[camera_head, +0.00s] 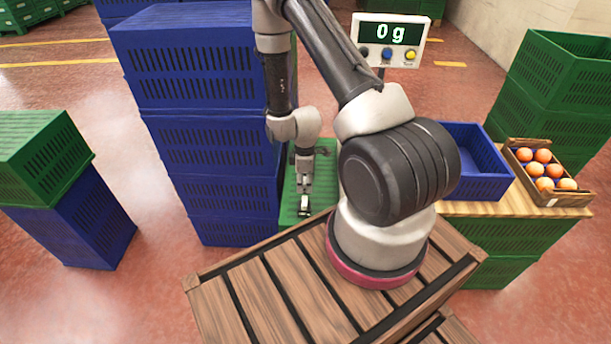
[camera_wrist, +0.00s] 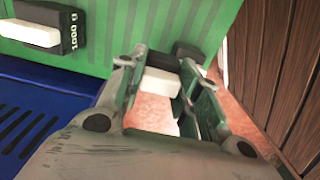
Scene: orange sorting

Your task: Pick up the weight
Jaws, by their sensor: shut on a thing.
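My gripper (camera_head: 304,198) hangs down over the green crate top (camera_head: 292,185) beside the tall blue stack. In the wrist view, my gripper (camera_wrist: 170,75) is shut on a small black-and-white weight (camera_wrist: 160,82), which sits between its fingers. The held weight's marking cannot be read. Another black-and-white weight (camera_wrist: 40,30), with lettering that looks like 1000, lies on the green slatted surface (camera_wrist: 120,25) at the upper left. Whether the held weight touches that surface cannot be told.
A tall stack of blue crates (camera_head: 195,85) stands close left of my gripper. A scale display (camera_head: 390,38) reads 0 g. A blue bin (camera_head: 470,185) and a box of oranges (camera_head: 520,160) stand on the wooden top at right. Wooden slats (camera_wrist: 280,60) rise at right.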

